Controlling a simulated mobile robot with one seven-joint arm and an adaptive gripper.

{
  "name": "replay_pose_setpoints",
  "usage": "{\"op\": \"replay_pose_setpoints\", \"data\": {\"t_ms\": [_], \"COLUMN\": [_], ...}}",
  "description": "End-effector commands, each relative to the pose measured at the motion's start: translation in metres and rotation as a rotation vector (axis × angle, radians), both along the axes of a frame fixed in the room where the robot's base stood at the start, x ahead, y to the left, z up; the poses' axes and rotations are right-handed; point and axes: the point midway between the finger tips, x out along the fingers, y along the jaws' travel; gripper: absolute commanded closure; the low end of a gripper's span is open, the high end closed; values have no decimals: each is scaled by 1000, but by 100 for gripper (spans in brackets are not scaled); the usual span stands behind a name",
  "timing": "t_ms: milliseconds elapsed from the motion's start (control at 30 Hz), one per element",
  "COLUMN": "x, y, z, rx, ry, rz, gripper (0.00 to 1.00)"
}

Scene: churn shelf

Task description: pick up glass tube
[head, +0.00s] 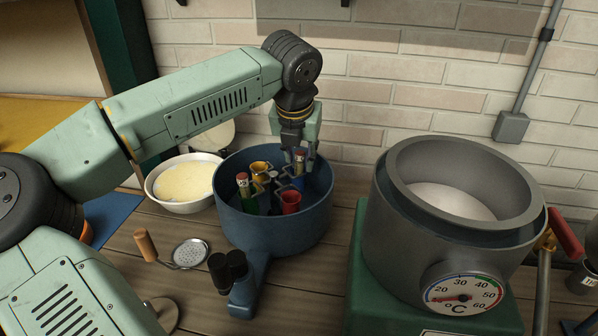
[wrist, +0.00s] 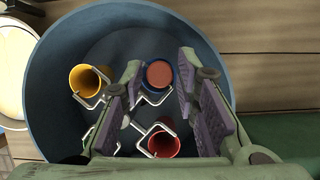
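Several coloured tubes stand in wire holders inside a round blue tub (head: 262,230). A blue tube with a reddish-brown stopper (head: 300,160) is at the right; its round top shows in the wrist view (wrist: 160,74). A green tube with a similar stopper (head: 243,190) stands at the left. A yellow tube (head: 260,168) and a red tube (head: 291,200) are open-topped. I cannot tell which is the glass tube. My gripper (head: 298,148) points down over the tub. In the wrist view its fingers (wrist: 158,82) are apart, with the blue tube's top between them. Contact cannot be seen.
A white bowl of pale yellow stuff (head: 186,181) stands left of the tub. A large grey pot with a dial (head: 450,240) stands close on the right. A perforated strainer (head: 190,252) lies at the front left. A brick wall is behind.

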Motion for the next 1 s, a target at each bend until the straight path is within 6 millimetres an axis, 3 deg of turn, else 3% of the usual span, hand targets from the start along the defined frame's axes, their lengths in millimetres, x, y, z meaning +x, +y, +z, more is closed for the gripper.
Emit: {"op": "replay_pose_setpoints", "data": {"t_ms": [367, 767, 1000], "x": [0, 0, 1], "y": [0, 0, -1], "z": [0, 3, 40], "rx": [0, 0, 0], "ry": [0, -1, -4], "rz": [0, 1, 2], "gripper": [99, 100, 100]}}
